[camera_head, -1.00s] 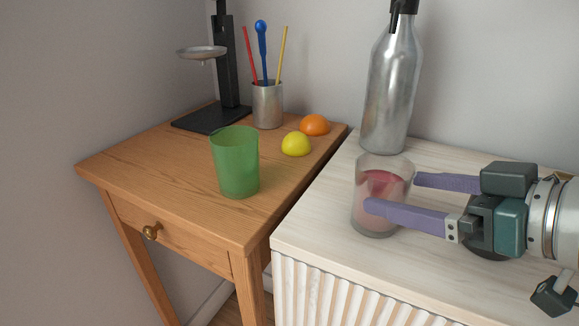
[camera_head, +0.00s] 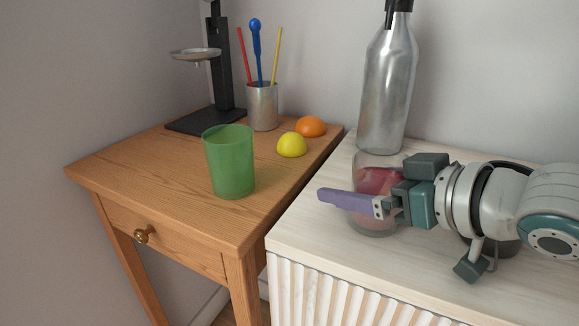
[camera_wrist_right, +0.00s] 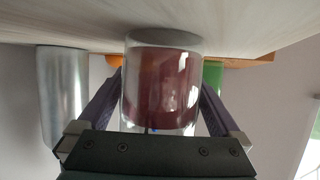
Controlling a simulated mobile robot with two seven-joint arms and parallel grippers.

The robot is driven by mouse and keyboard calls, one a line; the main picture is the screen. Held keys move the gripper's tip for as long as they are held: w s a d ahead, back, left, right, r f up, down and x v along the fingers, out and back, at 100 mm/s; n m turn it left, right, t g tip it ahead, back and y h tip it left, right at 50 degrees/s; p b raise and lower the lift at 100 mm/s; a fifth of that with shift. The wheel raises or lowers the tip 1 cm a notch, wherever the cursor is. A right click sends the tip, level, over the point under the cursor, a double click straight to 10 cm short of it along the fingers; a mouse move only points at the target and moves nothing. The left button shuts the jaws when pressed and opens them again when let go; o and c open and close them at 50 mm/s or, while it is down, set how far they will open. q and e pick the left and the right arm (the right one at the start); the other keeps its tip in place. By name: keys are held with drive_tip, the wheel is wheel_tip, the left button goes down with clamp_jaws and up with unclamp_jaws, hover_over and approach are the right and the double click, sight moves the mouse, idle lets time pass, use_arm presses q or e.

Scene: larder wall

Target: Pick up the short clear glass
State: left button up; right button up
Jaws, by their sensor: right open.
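The short clear glass (camera_head: 375,178) stands upright near the left end of the pale wooden top, with something dark red showing inside it. My right gripper (camera_head: 345,188) reaches in from the right with its jaws open. In the right wrist view, which is upside down, the glass (camera_wrist_right: 162,85) stands between the two spread fingers. A gap shows beside the glass, so it is not clamped. My left gripper is not in view.
A tall metal bottle (camera_head: 385,90) stands close behind the glass. On the wooden table (camera_head: 150,185) to the left are a green cup (camera_head: 229,165), a yellow item (camera_head: 291,145), an orange item (camera_head: 311,126), a metal holder (camera_head: 262,108) with sticks and a black stand (camera_head: 221,70).

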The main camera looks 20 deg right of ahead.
drive_tip(key=shift+r, duration=0.1)
clamp_jaws()
idle(0.6)
